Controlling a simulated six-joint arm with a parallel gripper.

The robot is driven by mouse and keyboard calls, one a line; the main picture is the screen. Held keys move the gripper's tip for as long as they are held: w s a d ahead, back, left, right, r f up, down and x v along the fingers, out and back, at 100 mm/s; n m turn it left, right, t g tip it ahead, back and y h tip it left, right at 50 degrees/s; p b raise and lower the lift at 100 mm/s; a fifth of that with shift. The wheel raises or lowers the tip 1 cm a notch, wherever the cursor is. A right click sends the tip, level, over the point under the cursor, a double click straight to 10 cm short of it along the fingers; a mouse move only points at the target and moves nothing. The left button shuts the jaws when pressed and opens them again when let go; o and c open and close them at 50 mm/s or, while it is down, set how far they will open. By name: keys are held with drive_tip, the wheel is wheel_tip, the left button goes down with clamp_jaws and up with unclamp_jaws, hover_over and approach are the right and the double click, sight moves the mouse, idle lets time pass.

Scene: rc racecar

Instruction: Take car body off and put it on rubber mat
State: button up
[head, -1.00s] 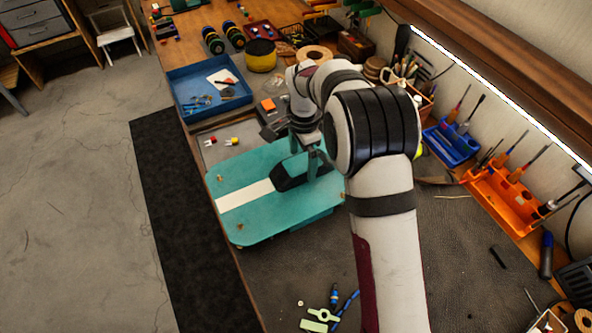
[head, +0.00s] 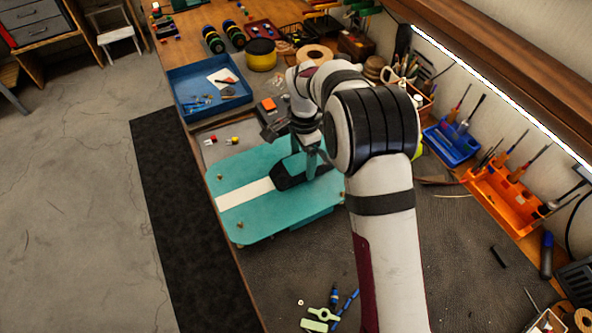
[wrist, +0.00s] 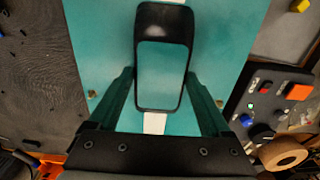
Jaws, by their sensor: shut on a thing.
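The car body (head: 244,221) is a flat teal shell with a white stripe and a raised black cabin (head: 287,174). It lies over the bench on the left of my arm, with brass-coloured fasteners near its corners. My gripper (head: 308,165) points down at the cabin. In the wrist view my gripper (wrist: 160,76) has one finger on each side of the black cabin (wrist: 163,28) and is shut on it. What lies under the shell is mostly hidden. A dark grey textured mat (head: 440,265) covers the bench top to the right and front.
A black strip (head: 165,200) lies on the floor beside the bench. A blue tray (head: 235,107) with small parts stands behind the shell. A control box (head: 271,121) with an orange button is close to my gripper. Green parts (head: 321,316) lie in front; tool racks line the right wall.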

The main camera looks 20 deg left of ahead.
drive_tip(key=shift+r, duration=0.35)
drive_tip(key=shift+r, duration=2.5)
